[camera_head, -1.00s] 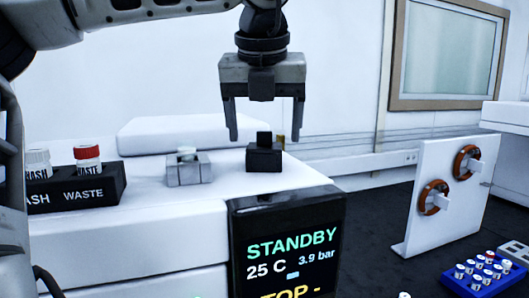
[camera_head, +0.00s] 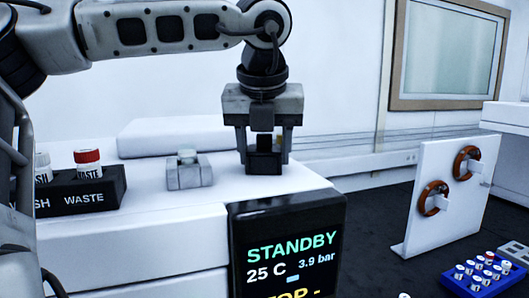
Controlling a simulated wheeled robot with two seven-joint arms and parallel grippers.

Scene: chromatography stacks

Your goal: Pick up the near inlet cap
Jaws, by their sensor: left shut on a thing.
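The near inlet cap (camera_head: 264,143) appears to be the small black piece on top of a black block (camera_head: 264,167), on the white instrument top. My left gripper (camera_head: 264,152) points straight down over it, with one finger on each side. The gripper is shut on the cap, which is still at the block; I cannot tell any gap beneath it. The fingers partly cover the block's sides. My right gripper is not in view.
A grey block (camera_head: 188,176) with a pale top stands left of the black block. A black WASTE rack (camera_head: 85,195) holds red- and white-capped bottles. A STANDBY screen (camera_head: 290,245) is in front.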

